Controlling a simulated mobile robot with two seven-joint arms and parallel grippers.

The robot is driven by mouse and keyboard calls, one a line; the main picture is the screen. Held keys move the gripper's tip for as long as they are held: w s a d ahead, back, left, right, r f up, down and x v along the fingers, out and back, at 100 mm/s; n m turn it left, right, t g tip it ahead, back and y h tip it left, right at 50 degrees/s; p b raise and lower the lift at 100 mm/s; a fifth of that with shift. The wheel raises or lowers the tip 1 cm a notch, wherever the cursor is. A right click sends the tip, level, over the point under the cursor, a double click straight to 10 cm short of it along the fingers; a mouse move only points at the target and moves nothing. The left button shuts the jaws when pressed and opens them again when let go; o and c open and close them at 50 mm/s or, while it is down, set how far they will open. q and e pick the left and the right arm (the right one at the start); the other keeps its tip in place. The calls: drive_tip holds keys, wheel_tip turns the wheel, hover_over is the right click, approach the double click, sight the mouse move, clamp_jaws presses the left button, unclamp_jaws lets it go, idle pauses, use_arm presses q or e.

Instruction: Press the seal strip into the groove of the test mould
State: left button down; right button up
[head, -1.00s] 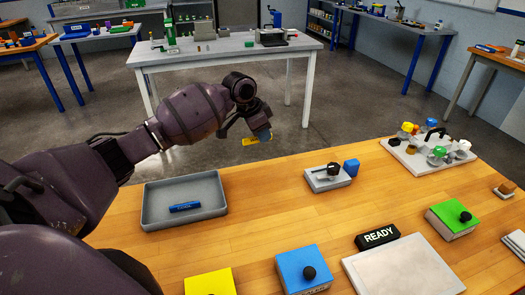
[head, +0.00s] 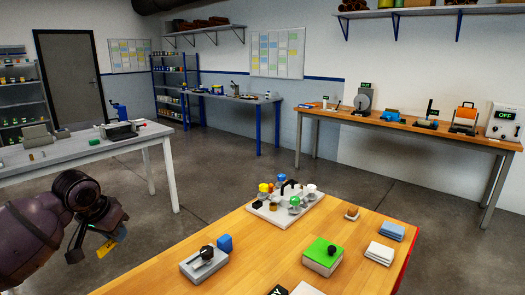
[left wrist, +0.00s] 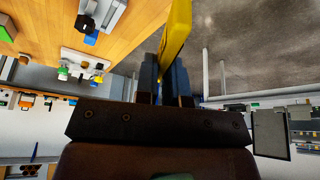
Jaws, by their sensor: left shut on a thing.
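My left gripper (head: 112,232) is at the lower left of the head view, over the floor gap between the wooden table and the grey bench. It is shut on a flat yellow piece (head: 108,246). In the left wrist view, the yellow piece (left wrist: 179,28) stands between the two dark fingers of the left gripper (left wrist: 166,65). I cannot tell whether this piece is the seal strip. I cannot make out the test mould or its groove for sure. My right gripper is not in view.
The wooden table (head: 250,245) bears a grey block with a black knob (head: 203,262), a green-topped box (head: 322,256) and a plate of coloured knobs (head: 268,212). The grey bench (head: 60,153) stands at left. Another bench (head: 400,128) lines the right wall. Open floor lies between.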

use_arm(q)
drive_tip(key=s+d+f+n, duration=0.1)
drive_tip(key=s+d+f, duration=0.2)
drive_tip(key=s+d, duration=0.3)
drive_tip(key=s+d+f+n+y, duration=0.1)
drive_tip(key=s+d+f, duration=0.2)
drive_tip(key=s+d, duration=0.3)
drive_tip(key=d, duration=0.3)
drive_tip(key=shift+s, duration=0.15)
